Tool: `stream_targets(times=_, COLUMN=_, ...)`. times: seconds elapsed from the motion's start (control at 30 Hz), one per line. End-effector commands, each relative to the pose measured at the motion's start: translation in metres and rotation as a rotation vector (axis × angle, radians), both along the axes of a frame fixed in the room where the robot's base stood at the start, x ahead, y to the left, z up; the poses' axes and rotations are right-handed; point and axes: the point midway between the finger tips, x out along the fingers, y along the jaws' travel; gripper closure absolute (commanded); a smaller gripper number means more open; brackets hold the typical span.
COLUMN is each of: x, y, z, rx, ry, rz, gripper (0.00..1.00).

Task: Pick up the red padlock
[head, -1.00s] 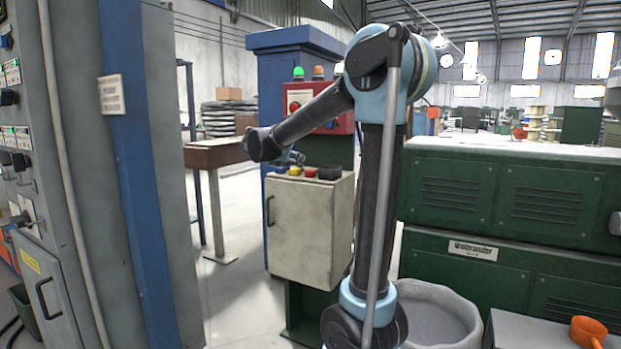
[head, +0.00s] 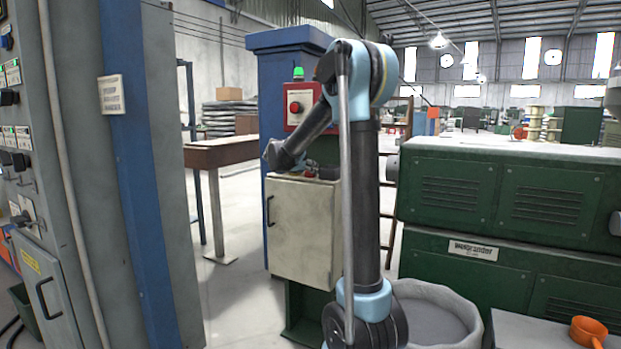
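A small red item (head: 311,173), which may be the red padlock, sits on top of the pale cabinet (head: 304,230); it is too small and too covered to make out its shape. My arm bends down to the left over the cabinet. My gripper (head: 308,164) is small and partly hidden behind my own arm, close above or beside the red item. I cannot tell whether it touches it or whether its fingers are open. A dark item (head: 328,173) lies just right of the red one, partly behind my arm.
A red control box (head: 300,104) with a green lamp stands behind the cabinet. A blue post (head: 140,170) and grey panel are at left, a brown table (head: 220,152) behind. Green machines (head: 500,190) fill the right.

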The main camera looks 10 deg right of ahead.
Motion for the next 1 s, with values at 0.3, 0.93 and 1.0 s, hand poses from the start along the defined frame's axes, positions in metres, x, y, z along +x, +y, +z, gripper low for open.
stream_targets(times=0.3, x=0.027, y=-0.021, z=-0.015, rx=0.001, ry=0.001, rz=-0.002, gripper=0.53)
stream_targets(times=0.93, x=0.027, y=-0.021, z=-0.015, rx=0.000, ry=0.000, rz=-0.001, gripper=0.91)
stream_targets(times=1.0, x=0.027, y=-0.021, z=-0.013, rx=0.000, ry=0.000, rz=-0.001, gripper=0.91)
